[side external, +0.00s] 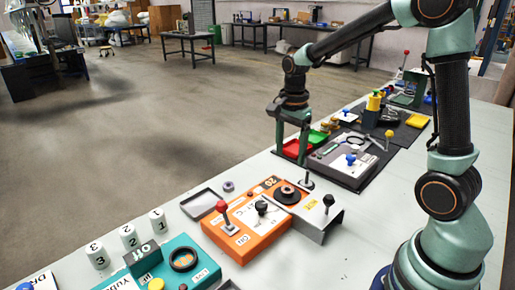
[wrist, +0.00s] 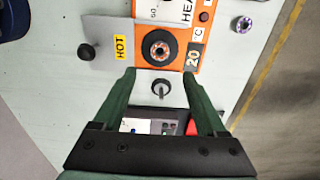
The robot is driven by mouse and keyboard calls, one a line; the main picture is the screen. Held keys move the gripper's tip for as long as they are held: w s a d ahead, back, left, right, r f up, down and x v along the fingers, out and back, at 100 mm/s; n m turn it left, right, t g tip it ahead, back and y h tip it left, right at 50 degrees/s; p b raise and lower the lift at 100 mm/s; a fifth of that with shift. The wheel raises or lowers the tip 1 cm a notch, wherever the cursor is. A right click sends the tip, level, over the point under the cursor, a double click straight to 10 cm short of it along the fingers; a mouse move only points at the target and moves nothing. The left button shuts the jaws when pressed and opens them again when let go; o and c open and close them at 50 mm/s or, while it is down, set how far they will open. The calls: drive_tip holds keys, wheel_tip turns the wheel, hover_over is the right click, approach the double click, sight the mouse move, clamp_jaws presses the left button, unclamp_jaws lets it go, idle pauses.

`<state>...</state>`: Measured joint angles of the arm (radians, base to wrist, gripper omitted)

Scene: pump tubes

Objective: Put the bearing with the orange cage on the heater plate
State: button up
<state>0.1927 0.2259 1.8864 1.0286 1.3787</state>
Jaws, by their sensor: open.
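The orange heater box (side external: 255,222) stands on the bench and bears a round black heater plate (side external: 287,197), which also shows in the wrist view (wrist: 144,53). A small ring-shaped bearing (wrist: 160,48) with an orange-brown tint sits at the middle of the plate. A second bearing (wrist: 243,24), purplish, lies on the bare bench beside the box; it also shows in the side view (side external: 228,186). My gripper (wrist: 160,76) is open and empty. In the side view my gripper (side external: 291,150) hangs above the bench, apart from the plate.
A black-knobbed post (wrist: 160,87) stands between my fingers' outlines in the wrist view. A grey metal shield (side external: 318,225) with a HOT label is beside the heater. A red-knobbed lever (side external: 221,207) and an empty grey tray (side external: 198,204) are nearby.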

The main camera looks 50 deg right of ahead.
drive_tip(key=s+a+r+n+t, duration=0.5)
drive_tip(key=s+a+r+n, duration=0.2)
drive_tip(key=n, duration=1.1)
drive_tip(key=s+r, duration=0.2)
drive_tip(key=s, duration=0.1)
drive_tip(key=shift+a+t, duration=0.25)
drive_tip(key=shift+t, duration=0.05)
drive_tip(key=shift+w, duration=0.1)
